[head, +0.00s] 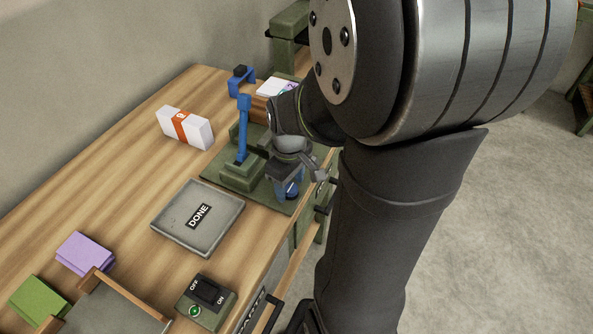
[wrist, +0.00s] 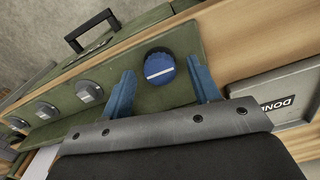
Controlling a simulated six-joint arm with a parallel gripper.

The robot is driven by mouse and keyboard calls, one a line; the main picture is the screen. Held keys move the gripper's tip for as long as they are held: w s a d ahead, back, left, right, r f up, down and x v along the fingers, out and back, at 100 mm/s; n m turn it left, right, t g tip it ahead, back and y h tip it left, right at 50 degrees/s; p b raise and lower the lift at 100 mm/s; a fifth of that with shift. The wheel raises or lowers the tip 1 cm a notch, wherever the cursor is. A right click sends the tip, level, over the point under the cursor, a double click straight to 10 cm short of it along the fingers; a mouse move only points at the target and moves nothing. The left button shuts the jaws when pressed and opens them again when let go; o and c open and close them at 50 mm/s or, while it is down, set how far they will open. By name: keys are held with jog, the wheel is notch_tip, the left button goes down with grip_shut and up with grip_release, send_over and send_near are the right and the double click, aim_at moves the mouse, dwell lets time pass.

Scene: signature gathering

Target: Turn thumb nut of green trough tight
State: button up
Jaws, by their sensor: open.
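The green trough fixture (head: 240,172) stands on the bench with a blue upright post on it, partly hidden by my arm. A round blue thumb nut with a white line on top (wrist: 160,68) sits on the green base plate (wrist: 185,98). In the head view the nut (head: 291,193) shows only in part, at the front corner of the plate. My gripper (wrist: 160,72) is open, with one blue finger on each side of the nut and a gap to each. In the head view my gripper (head: 285,182) is low over the plate's front corner.
A grey DONE tray (head: 175,235) lies left of the plate; it also shows in the wrist view (wrist: 290,82). A white block with an orange band (head: 185,127) lies behind. A switch box with a green lamp (head: 206,303) is near the front.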

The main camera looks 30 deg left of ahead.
jog(key=shift+c, duration=0.5)
jog(key=c, duration=0.9)
jog(key=shift+m, duration=0.3)
jog(key=m, duration=0.3)
jog(key=shift+m, duration=0.3)
jog(key=m, duration=0.4)
jog(key=shift+m, duration=0.3)
jog(key=m, duration=0.4)
jog(key=shift+m, duration=2.5)
